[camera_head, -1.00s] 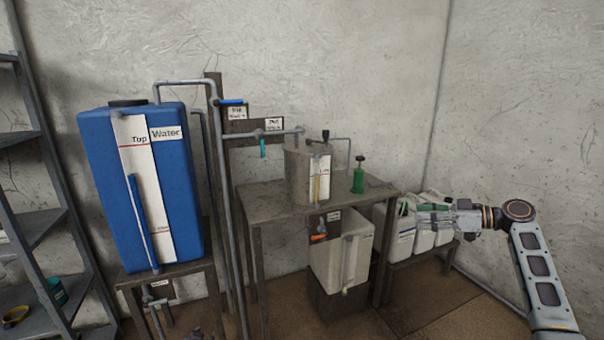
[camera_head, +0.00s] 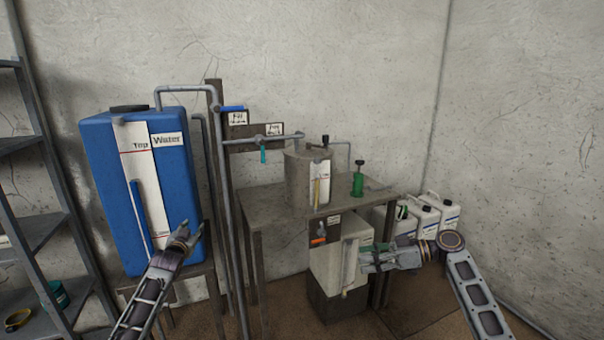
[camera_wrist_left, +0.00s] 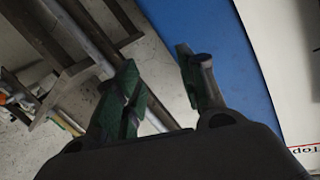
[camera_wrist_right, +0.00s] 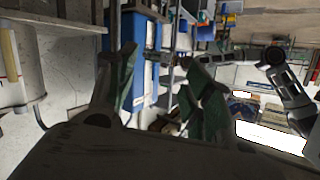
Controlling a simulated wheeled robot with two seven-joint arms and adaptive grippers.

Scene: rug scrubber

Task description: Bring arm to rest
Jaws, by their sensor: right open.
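My left gripper (camera_head: 183,236) is raised in front of the lower right part of the blue water tank (camera_head: 158,180). In the left wrist view its two fingers (camera_wrist_left: 158,88) stand apart with nothing between them, and the blue tank (camera_wrist_left: 215,45) is close behind. My right gripper (camera_head: 366,258) is in front of the white container (camera_head: 326,262) under the metal table. In the right wrist view its fingers (camera_wrist_right: 160,90) are spread and empty. Whether the right fingertips touch the container cannot be told.
The metal table (camera_head: 262,208) carries a grey tank (camera_head: 305,178) and a green pump bottle (camera_head: 358,182). White jugs (camera_head: 428,215) stand on a low bench at the right. Grey pipes (camera_head: 218,150) run beside the blue tank. A shelf rack (camera_head: 40,235) stands at the left.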

